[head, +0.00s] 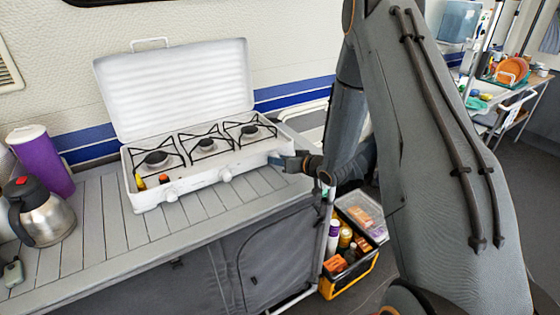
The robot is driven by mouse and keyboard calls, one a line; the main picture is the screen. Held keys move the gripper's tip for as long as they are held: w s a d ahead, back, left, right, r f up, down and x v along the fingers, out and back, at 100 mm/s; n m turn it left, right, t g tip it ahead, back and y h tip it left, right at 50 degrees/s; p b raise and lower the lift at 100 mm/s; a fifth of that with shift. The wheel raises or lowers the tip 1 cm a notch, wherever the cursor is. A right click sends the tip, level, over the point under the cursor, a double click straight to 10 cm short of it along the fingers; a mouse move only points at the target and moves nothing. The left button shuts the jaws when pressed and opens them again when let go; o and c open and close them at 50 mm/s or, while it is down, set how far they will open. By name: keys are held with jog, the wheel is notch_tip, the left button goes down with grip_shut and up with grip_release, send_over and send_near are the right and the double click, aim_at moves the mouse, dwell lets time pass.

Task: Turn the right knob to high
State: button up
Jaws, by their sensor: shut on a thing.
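A white camp stove (203,178) with three burners and a raised lid (175,88) stands on the grey slatted counter. White knobs line its front face: a left knob (171,195) and a middle knob (225,175) show. My gripper (280,160) is at the right end of the stove's front, reaching in from the right. It is shut at the place of the right knob, which is hidden by the fingers. The knob's setting cannot be seen.
A steel kettle (40,212) and a purple tumbler (42,160) stand left of the stove. A crate (328,288) of bottles and boxes is on the floor below my arm. The counter in front of the stove is clear.

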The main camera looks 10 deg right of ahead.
jog(key=n+h+b, duration=0.2)
jog(key=n, duration=0.1)
jog(key=shift+a+t, duration=0.3)
jog(key=n+h+b, duration=0.2)
jog(key=n+b, duration=0.1)
jog(key=shift+s+a+t+b, duration=0.15)
jog(key=shift+t+b, duration=0.15)
jog(key=shift+t, duration=0.1)
dwell(0.4)
jog(key=o, duration=0.9)
jog(key=shift+c, duration=0.2)
jog(key=b+v, duration=0.1)
jog(key=v, duration=0.6)
jog(key=shift+s+r, duration=0.1)
jog(key=shift+s, duration=0.25)
